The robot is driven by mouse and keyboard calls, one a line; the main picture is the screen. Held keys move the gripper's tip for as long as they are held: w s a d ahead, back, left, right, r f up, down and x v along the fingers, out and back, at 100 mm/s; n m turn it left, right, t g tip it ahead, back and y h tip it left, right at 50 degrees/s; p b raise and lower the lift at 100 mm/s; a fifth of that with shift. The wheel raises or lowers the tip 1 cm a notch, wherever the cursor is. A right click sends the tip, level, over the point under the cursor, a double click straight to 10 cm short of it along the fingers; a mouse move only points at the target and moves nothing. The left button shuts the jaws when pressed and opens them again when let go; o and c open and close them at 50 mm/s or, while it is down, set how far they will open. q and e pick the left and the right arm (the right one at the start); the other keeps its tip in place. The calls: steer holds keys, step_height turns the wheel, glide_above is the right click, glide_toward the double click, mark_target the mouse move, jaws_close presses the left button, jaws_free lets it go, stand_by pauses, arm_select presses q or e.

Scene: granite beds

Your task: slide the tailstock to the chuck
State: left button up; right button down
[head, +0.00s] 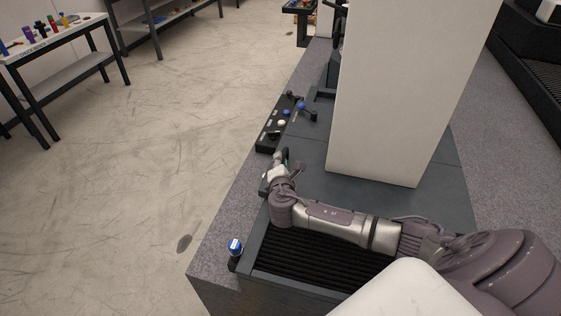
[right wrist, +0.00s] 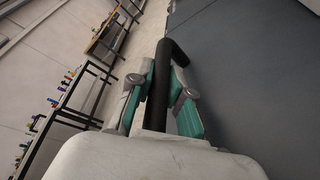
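My right gripper (head: 284,163) reaches over the dark machine bed to its left edge. In the right wrist view its two green-padded fingers (right wrist: 164,90) stand close on either side of a bent black handle (right wrist: 161,88) and appear shut on it. The handle's upper end bends to the right. In the head view the handle is small and partly hidden by the gripper. I cannot clearly make out the tailstock or the chuck; a tall white block (head: 390,90) covers much of the bed's middle. My left gripper is not in view.
A black control box (head: 272,137) with knobs sits on the granite's left edge. A blue-topped item (head: 235,248) stands at the near left corner, beside a ribbed black cover (head: 310,262). The floor at left is open. A table (head: 50,48) with small coloured items stands far left.

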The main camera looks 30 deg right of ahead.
stand_by(0.3)
steer(key=shift+d, duration=0.15)
steer(key=b, duration=0.4)
glide_toward(295, 136)
steer(key=w+r, duration=0.1)
steer(key=w+a+r, duration=0.1)
steer(key=shift+w+a+r, duration=0.2)
steer(key=shift+w+a, duration=0.15)
steer(key=w+d+b, duration=0.1)
steer(key=w+d, duration=0.1)
steer(key=d, duration=0.1)
steer(key=w+d+b, duration=0.1)
steer(key=w+d, duration=0.2)
steer(key=shift+w+f, duration=0.1)
steer(key=shift+w+d, duration=0.2)
steer(key=shift+d+r, duration=0.1)
steer(key=shift+r, duration=0.15)
